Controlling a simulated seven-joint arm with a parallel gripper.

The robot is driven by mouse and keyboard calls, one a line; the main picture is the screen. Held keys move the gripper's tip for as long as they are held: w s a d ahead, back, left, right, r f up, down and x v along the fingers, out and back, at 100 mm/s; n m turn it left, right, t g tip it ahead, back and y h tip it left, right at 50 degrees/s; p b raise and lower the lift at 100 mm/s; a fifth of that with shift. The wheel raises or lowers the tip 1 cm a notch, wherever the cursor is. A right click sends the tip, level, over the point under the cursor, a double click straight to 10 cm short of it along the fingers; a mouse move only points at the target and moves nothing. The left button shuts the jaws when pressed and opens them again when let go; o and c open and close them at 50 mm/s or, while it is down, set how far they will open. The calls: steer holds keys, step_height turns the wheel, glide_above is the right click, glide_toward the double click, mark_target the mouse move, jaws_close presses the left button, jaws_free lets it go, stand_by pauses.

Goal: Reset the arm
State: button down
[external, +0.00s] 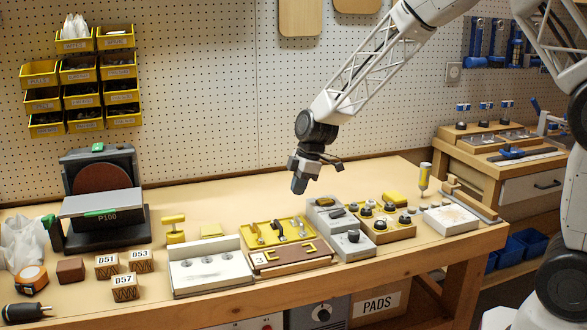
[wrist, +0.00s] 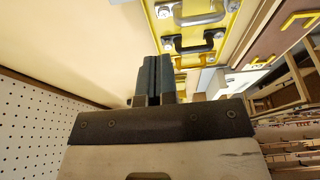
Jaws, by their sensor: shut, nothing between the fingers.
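My gripper (external: 299,184) hangs from my arm above the middle-back of the bench in the external view, pointing down. It is shut and empty. In the wrist view the gripper's fingers (wrist: 152,80) are dark and pressed together. The yellow tray (wrist: 225,40) with handles lies beyond them. In the external view my gripper is above and apart from the yellow tray (external: 262,243) and the grey box (external: 324,206).
The wooden bench (external: 360,183) carries a sander (external: 100,205), a white block with round recesses (external: 190,275), a tray of knobs (external: 392,236) and a white block (external: 450,219). Yellow bins (external: 85,80) hang on the pegboard. The bench's back strip is mostly clear.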

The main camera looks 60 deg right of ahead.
steer(key=s+a+r+m+h, duration=0.1)
steer(key=s+a+r+m, duration=0.1)
steer(key=s+a+r, duration=0.55)
steer(key=s+a+r+m, duration=0.2)
steer(key=s+a+r, duration=0.2)
steer(key=s+r, duration=0.65)
steer(key=s+a+r+m, duration=0.2)
steer(key=s, duration=0.9)
steer(key=s+a+r+m+h, duration=0.1)
steer(key=s+a+r+m, duration=0.1)
steer(key=s, duration=1)
steer(key=shift+s+a+r+m, duration=0.2)
steer(key=shift+s+a+m, duration=0.15)
steer(key=shift+m, duration=0.25)
steer(key=shift+w+h, duration=0.1)
steer(key=shift+h, duration=0.2)
